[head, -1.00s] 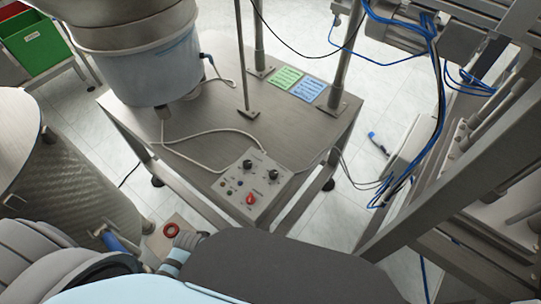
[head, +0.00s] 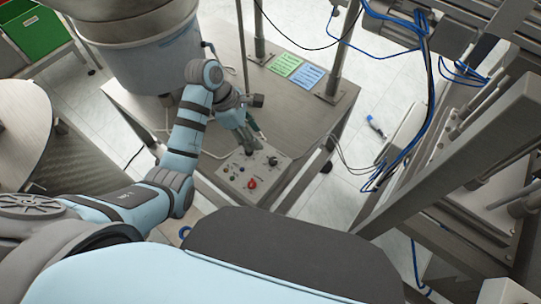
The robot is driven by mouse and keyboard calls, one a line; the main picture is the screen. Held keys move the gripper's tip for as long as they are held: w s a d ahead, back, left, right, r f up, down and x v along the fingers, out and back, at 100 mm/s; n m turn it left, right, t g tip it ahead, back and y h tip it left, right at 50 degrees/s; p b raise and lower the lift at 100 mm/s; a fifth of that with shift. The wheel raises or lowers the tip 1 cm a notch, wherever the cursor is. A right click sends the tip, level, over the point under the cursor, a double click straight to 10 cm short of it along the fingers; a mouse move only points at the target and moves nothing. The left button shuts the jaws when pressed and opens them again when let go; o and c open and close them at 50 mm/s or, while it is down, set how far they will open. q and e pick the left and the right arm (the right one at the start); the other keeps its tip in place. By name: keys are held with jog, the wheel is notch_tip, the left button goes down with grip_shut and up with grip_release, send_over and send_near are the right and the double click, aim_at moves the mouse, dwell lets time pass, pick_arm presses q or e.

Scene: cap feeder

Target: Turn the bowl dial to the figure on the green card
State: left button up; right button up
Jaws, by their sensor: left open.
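The control box (head: 267,181) sits on the steel table's near part. It carries small buttons on its left, a red knob (head: 252,184) near its front edge and a black dial (head: 272,161) at its right. Another black dial at its back is hidden behind my left gripper (head: 249,146). That gripper is open, pointing down over the back left of the box; I cannot tell if it touches a dial. The green card (head: 285,65) lies at the table's back next to a blue card (head: 307,75); its writing is too small to read. My right gripper is out of view.
A large bowl feeder (head: 146,45) stands on the table's left part. Steel posts (head: 341,52) rise at the back and right. A metal frame with blue cables (head: 431,80) fills the right side. A round steel drum (head: 23,135) stands at left.

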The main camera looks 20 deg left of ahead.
aim_at(272, 160)
pick_arm(q)
jog(key=b+x, duration=0.3)
jog(key=x, duration=0.9)
jog(key=shift+d+f, duration=0.1)
jog(key=shift+f, duration=0.3)
jog(key=shift+s, duration=0.1)
grip_shut()
